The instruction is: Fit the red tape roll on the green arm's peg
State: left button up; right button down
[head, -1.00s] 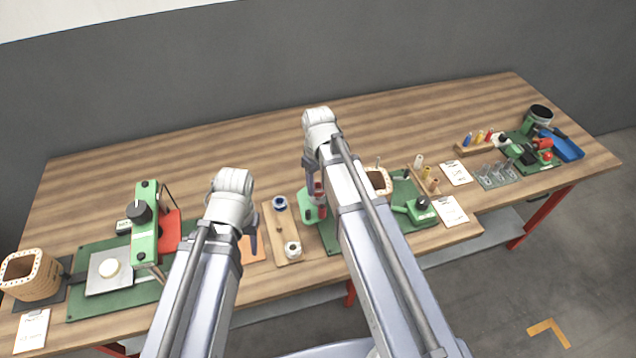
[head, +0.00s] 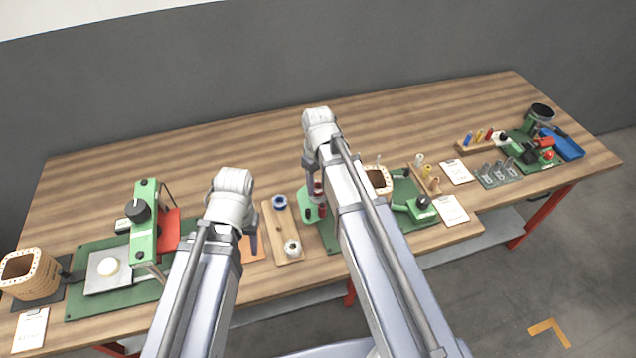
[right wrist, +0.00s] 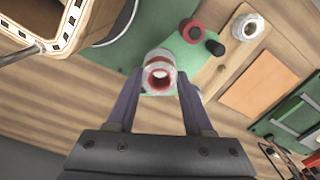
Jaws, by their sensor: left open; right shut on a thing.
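The red tape roll (right wrist: 158,76), with a red ring around its hole and a pale, greyish outside, is between the fingers of my right gripper (right wrist: 160,82) in the right wrist view. My right gripper is shut on it. The roll overlaps the green arm (right wrist: 188,62) behind it; the peg is hidden, and I cannot tell whether the roll is around it. In the head view the green arm (head: 309,207) shows partly, left of my right arm, which hides most of the grip. My left gripper (head: 253,243) is open and empty, near the orange mat.
Another red ring (right wrist: 191,31) and a black knob (right wrist: 215,47) are at the green arm's far end. A wooden board (head: 281,225) holds a blue roll (head: 279,202) and a white roll (head: 292,248). A wooden coil frame (head: 379,180) stands close right. The table's back is clear.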

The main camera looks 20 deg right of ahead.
jog(key=shift+f+b, duration=0.6)
jog(key=shift+f, duration=0.15)
jog(key=shift+f+b, duration=0.3)
jog(key=shift+b, duration=0.05)
dwell(0.3)
grip_release()
dwell(0.4)
jog(key=shift+r, duration=0.15)
jog(key=shift+r+p, duration=2.4)
jog(key=shift+p, duration=0.15)
